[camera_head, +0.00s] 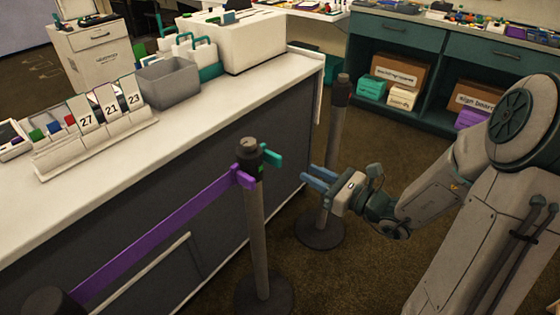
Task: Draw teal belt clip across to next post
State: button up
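The teal belt clip (271,158) sticks out from the right side of the head of the near post (257,215). No teal belt shows drawn out from it. My gripper (311,176) is to the right of the clip and a little lower in the picture, apart from it. Its two blue fingers point left toward the near post, with a narrow gap and nothing between them. Another post (340,100) stands farther back, partly hidden behind my gripper. Its dark head is visible.
A purple belt (165,238) runs from the near post to a post head (52,301) at bottom left. A white-topped counter (215,100) with number cards and a grey bin stands behind. Teal shelving (410,35) is at the back. Brown carpet lies between.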

aim_at(281, 159)
jog(key=b+x, duration=0.1)
jog(key=x, duration=0.9)
jog(key=shift+w+a, duration=0.2)
grip_shut()
